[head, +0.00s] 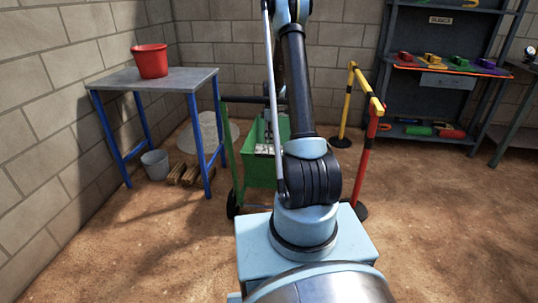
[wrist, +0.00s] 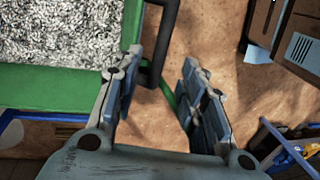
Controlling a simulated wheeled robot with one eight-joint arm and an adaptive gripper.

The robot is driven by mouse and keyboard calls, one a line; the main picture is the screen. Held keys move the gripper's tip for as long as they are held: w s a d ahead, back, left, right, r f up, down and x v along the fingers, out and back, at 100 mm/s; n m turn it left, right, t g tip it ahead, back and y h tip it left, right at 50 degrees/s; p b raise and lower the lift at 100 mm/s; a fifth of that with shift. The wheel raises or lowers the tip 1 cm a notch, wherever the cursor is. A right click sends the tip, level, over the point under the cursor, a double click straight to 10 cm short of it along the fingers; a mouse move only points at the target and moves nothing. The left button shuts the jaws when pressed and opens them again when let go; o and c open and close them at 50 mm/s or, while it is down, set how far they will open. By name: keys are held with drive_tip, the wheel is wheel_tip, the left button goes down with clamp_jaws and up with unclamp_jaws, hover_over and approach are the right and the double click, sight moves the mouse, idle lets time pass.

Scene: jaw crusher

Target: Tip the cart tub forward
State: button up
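The green cart tub (head: 262,165) stands upright in the middle of the head view, partly hidden behind my arm, with grey material inside. In the wrist view its green rim (wrist: 60,78) and grey speckled contents (wrist: 60,32) fill the upper left. The cart's black handle bar (head: 243,100) runs across above the tub. In the wrist view a black bar (wrist: 166,35) bends near my fingertips, and a green bar (wrist: 169,94) shows between the fingers. My gripper (wrist: 161,62) is open and holds nothing; contact with the bar cannot be told. It cannot be made out in the head view.
A blue-legged table (head: 185,80) with a red bucket (head: 150,61) stands left, with a grey bucket (head: 155,164) by it. A yellow and red barrier (head: 370,120) stands right of the cart. A tool shelf (head: 440,84) is behind. The right foreground floor is clear.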

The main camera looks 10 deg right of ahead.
drive_tip(key=f, duration=0.3)
drive_tip(key=s+f, duration=0.1)
drive_tip(key=f, duration=0.4)
drive_tip(key=shift+s+a+f, duration=0.3)
clamp_jaws()
